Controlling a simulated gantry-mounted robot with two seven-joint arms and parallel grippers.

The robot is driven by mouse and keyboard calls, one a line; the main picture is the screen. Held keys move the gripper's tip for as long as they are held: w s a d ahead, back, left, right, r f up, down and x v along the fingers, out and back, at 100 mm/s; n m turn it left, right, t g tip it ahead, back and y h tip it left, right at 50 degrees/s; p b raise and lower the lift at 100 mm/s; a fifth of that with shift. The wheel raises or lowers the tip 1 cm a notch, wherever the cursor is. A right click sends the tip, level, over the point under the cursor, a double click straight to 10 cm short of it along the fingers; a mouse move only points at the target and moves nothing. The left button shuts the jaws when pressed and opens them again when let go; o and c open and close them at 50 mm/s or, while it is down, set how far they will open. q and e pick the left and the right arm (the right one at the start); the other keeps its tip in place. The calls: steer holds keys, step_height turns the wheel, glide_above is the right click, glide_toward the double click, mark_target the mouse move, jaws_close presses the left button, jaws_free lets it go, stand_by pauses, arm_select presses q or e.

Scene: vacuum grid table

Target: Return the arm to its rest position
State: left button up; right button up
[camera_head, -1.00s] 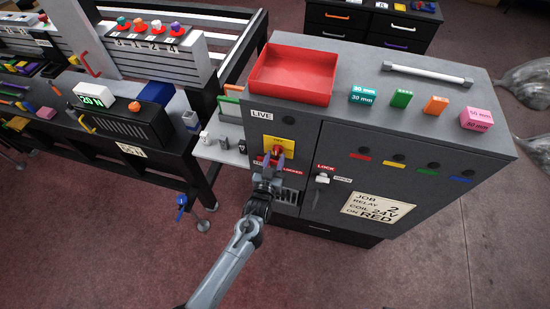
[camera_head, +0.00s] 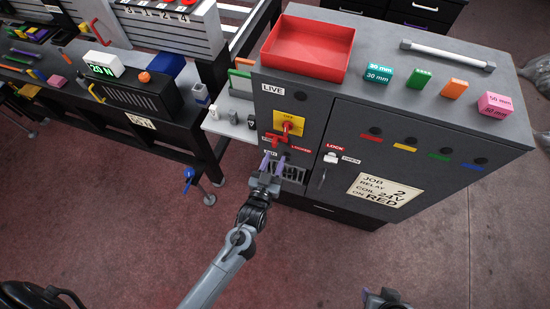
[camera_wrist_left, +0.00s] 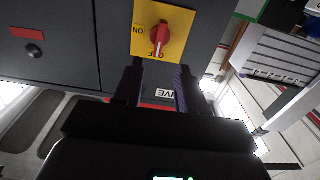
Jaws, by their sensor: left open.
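The dark grey cabinet (camera_head: 310,150) carries a red rotary switch (camera_head: 291,128) on a yellow plate (camera_head: 277,121). The red switch (camera_wrist_left: 160,36) also shows in the left wrist view, with ON and OFF printed on its plate. My left gripper (camera_head: 272,164) is open and empty, with purple-lined fingers. It is just below the switch in the head view, apart from it. In the left wrist view my fingers (camera_wrist_left: 157,85) show dark, with nothing between them. A dark part with a purple tip at the bottom edge looks like my right gripper (camera_head: 384,297); its jaws are not clear.
A red tray (camera_head: 308,70), a white handle bar (camera_head: 447,56) and several coloured blocks are on the cabinet top. A white-knobbed lock (camera_head: 331,158) is right of my left gripper. A workbench (camera_head: 150,135) stands at left. The floor in front is clear.

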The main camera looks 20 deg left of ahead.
arm_select(q)
steer(key=shift+s+f, duration=0.1)
steer(key=s+a+r+m+g+h, duration=0.1)
steer(key=s+a+m+g, duration=0.1)
steer(key=s+g, duration=0.75)
steer(key=s+a+r+m+g+h, duration=0.15)
steer(key=s+g, duration=0.35)
steer(key=s, duration=1)
step_height(320, 180, up, 12)
steer(key=p, duration=1.2)
steer(key=shift+a+r+p, duration=0.25)
steer(key=shift+a+p, duration=0.05)
steer(key=shift+a, duration=0.15)
steer(key=shift+y, duration=0.25)
